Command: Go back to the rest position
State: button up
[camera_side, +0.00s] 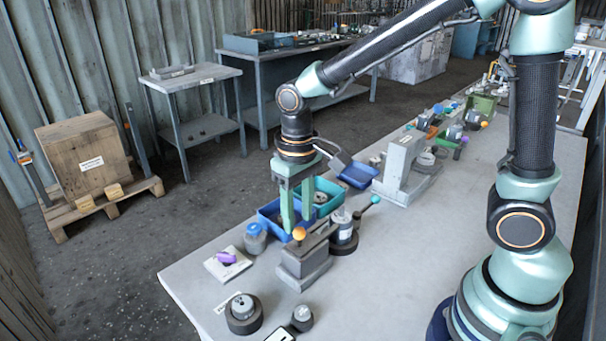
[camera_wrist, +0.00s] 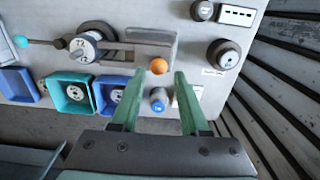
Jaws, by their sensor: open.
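My gripper (camera_side: 288,212) is open above the near end of the workbench, its two green fingers pointing down. In the wrist view the open fingers (camera_wrist: 154,82) have an orange ball (camera_wrist: 158,66) near the gap between their tips. The ball also shows in the side view (camera_side: 299,233) at the top of a grey block fixture (camera_side: 304,262). I cannot tell whether a finger touches the ball. Nothing is seen held between the fingers.
Blue and teal bins (camera_side: 322,196) stand close behind the gripper. A cylinder with a teal-tipped lever (camera_side: 345,232) is right of the fixture. A blue-capped jar (camera_side: 255,238) is at left, and a grey press-like stand (camera_side: 401,172) is farther back. The bench's right middle (camera_side: 430,240) is clear.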

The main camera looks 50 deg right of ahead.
jog(key=shift+r, duration=0.45)
jog(key=shift+d+r, duration=0.2)
jog(key=shift+r, duration=0.1)
jog(key=s+d+r+t, duration=0.5)
jog(key=s+d+r, duration=0.1)
jog(key=d+r, duration=0.2)
jog(key=shift+d+r+t, duration=0.15)
jog(key=shift+r+t, duration=0.15)
jog(key=shift+r, duration=0.35)
